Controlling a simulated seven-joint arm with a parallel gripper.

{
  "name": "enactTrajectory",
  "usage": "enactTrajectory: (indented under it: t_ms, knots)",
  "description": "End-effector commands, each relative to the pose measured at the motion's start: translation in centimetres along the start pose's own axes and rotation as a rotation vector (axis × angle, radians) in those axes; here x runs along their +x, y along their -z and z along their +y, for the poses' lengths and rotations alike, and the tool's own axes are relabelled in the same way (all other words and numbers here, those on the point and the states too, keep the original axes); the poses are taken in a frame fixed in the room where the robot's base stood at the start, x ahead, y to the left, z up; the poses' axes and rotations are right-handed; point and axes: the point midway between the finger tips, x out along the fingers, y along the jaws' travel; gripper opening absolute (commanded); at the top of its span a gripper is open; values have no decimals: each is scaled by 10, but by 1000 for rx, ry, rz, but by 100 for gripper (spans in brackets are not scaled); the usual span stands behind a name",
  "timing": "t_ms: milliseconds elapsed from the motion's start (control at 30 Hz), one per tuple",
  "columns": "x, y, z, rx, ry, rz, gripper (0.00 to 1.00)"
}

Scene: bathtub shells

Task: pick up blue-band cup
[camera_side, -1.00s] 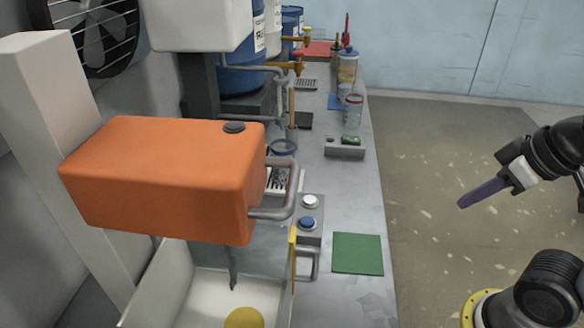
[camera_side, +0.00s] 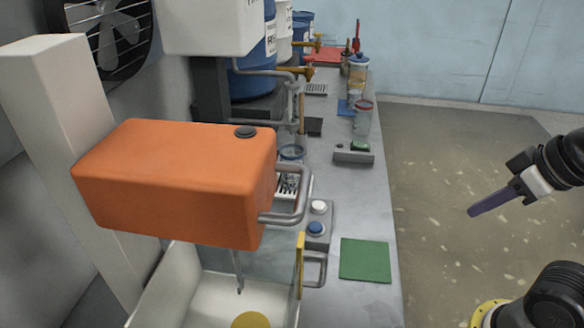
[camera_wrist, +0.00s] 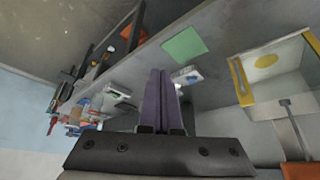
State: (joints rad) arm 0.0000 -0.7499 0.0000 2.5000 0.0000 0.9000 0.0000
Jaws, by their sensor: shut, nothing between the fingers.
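A second clear cup with a red rim (camera_side: 363,118) stands farther right on the counter. My gripper (camera_side: 470,212) has purple fingers that are shut and empty. It hangs right of the counter, well away from both cups. In the wrist view, the shut fingers (camera_wrist: 160,73) point toward the counter; I cannot pick out the blue-band cup there.
A large orange box (camera_side: 175,185) with a metal handle stands over a white basin (camera_side: 200,300) at the front left. A green pad (camera_side: 365,260) lies on the counter near a button box (camera_side: 317,222). A blue-lidded jar (camera_side: 357,75) stands farther back. The floor right of the counter is clear.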

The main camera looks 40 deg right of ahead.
Motion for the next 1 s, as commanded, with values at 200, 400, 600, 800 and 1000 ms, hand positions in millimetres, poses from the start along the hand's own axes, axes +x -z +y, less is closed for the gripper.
enactTrajectory:
  t_ms: [200, 400, 600, 800, 1000]
  knots:
    - [0, 0, 0, 0, 0, 0, 4]
    - [0, 0, 0, 0, 0, 0, 40]
    - [0, 0, 0, 0, 0, 0, 76]
    - [0, 0, 0, 0, 0, 0, 100]
    - [0, 0, 0, -12, 0, 0, 100]
